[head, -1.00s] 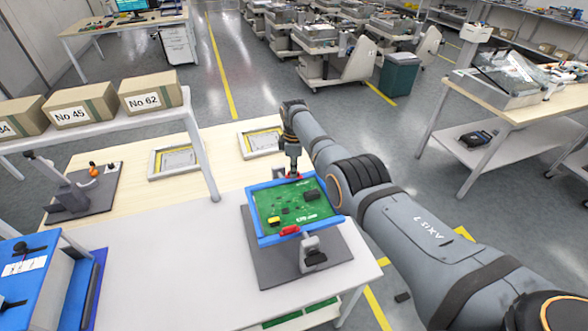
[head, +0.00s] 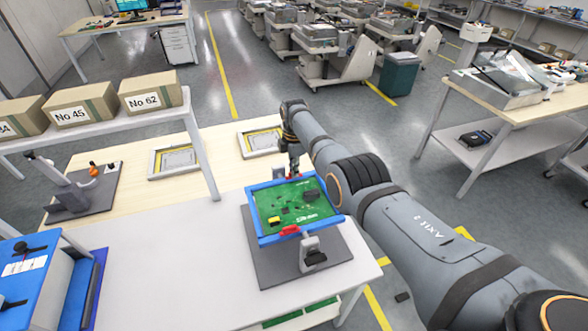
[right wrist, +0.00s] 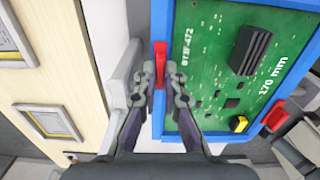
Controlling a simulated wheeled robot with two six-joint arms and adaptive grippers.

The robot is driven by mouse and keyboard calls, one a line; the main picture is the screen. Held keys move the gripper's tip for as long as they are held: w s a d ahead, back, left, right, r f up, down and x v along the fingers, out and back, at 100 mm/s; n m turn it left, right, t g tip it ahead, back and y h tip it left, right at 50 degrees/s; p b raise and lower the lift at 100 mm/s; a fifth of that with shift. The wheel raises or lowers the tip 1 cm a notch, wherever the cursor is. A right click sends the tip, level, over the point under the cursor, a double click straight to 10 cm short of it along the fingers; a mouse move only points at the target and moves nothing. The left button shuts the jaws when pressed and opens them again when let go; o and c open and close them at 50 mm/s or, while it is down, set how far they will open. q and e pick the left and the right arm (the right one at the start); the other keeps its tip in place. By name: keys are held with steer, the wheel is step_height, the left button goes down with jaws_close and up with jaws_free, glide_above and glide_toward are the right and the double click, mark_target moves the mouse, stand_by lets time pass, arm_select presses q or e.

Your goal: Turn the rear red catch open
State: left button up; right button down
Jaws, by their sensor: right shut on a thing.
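The blue-framed fixture (head: 262,240) holds a green circuit board (head: 268,208), on a stand with a dark grey base (head: 265,275). My right gripper (head: 294,170) is at the far edge of the frame, pointing down. In the right wrist view my right gripper (right wrist: 160,78) is shut on the rear red catch (right wrist: 160,58), with a finger on each side of it. There the catch lies along the blue rim (right wrist: 164,20). In the head view the fingers mostly hide it. The front red catch (head: 289,230) sits on the near rim. My left gripper is not in view.
A shelf with cardboard boxes (head: 150,92) stands at the left. Flat framed trays (head: 174,162) lie on the wooden bench behind. A device on a dark plate (head: 70,195) stands at the left. The white tabletop (head: 180,280) left of the fixture is clear.

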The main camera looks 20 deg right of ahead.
steer(key=c, duration=1.5)
jaws_free()
steer(key=shift+o, duration=0.2)
step_height(320, 180, up, 12)
